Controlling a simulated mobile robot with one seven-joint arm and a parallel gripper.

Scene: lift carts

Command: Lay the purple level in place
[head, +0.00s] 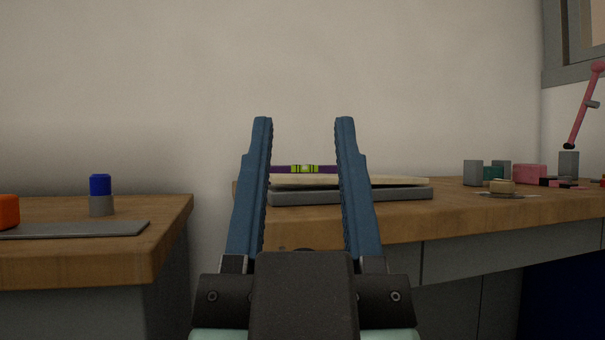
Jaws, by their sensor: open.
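The purple level (324,169), with a yellow-green vial in its middle, lies on a cream slab (400,181) on the right-hand wooden bench. The slab rests on a grey tray or plate (400,194). My gripper (303,120) is open, its two blue fingers upright in the picture, with nothing held between them. The level shows in the gap between the fingers, beyond them. The fingers hide parts of the slab and plate, and perhaps the level's ends.
The left bench (170,235) holds a flat grey plate (90,230), a blue-topped grey cylinder (101,187) and an orange object (8,211). A gap separates the benches. At right stand grey, green and pink blocks (529,174), a round tan piece (502,187) and a pink jointed lamp-like arm (586,105).

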